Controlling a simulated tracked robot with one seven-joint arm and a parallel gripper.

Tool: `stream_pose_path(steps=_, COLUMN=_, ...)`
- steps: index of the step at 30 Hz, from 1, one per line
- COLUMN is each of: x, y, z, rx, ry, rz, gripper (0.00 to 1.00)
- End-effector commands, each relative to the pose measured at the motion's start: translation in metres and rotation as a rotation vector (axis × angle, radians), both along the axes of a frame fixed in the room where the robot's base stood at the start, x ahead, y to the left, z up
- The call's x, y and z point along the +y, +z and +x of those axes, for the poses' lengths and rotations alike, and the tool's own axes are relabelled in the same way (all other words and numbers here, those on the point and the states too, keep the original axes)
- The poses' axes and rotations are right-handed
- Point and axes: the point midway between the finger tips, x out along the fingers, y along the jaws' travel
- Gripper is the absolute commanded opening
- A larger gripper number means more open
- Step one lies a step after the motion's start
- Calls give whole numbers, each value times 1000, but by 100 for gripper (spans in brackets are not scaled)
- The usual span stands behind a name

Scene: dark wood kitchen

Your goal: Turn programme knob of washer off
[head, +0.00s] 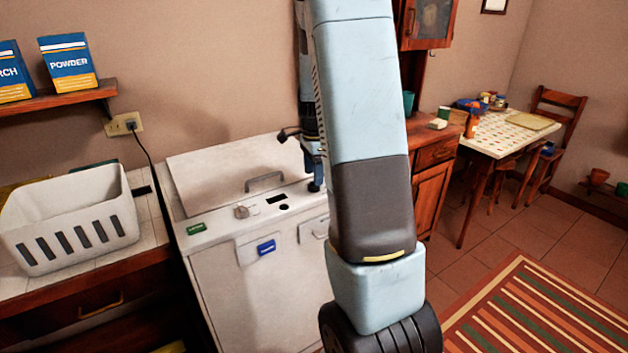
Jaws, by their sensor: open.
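The washer (225,265) is a white top unit with its lid raised at the back, or a raised back panel; I cannot tell which. A small round pale knob (241,211) sits on the left part of its top control strip. A dark display (277,199) and a small black round control (284,207) are to its right. My gripper (315,186) points down over the right end of the strip, apart from the pale knob and to its right. It is open, with no object seen in it. My arm hides the washer's right side. The knob's setting is too small to read.
A white laundry basket (70,245) stands on the tiled counter left of the washer. A shelf (60,101) with boxes is above it. A power cord (150,165) hangs from the wall socket. A grey handle (265,181) rises behind the control strip. A striped rug (540,310) lies at right.

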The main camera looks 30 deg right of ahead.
Motion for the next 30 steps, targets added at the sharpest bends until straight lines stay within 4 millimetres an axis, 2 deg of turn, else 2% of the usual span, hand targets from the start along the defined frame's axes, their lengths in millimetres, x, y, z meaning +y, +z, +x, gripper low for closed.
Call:
stream_pose_path(steps=3, x=0, y=-16, z=-1, rx=3, ry=-1, rz=0, gripper=66)
stream_pose_path(steps=7, x=0, y=-26, z=-1, rx=1, ry=-1, rz=0, gripper=66)
stream_pose_path(steps=19, x=0, y=-31, z=0, rx=0, ry=1, rz=0, gripper=65)
stream_pose_path(steps=30, x=1, y=-30, z=0, rx=0, ry=1, rz=0, gripper=30)
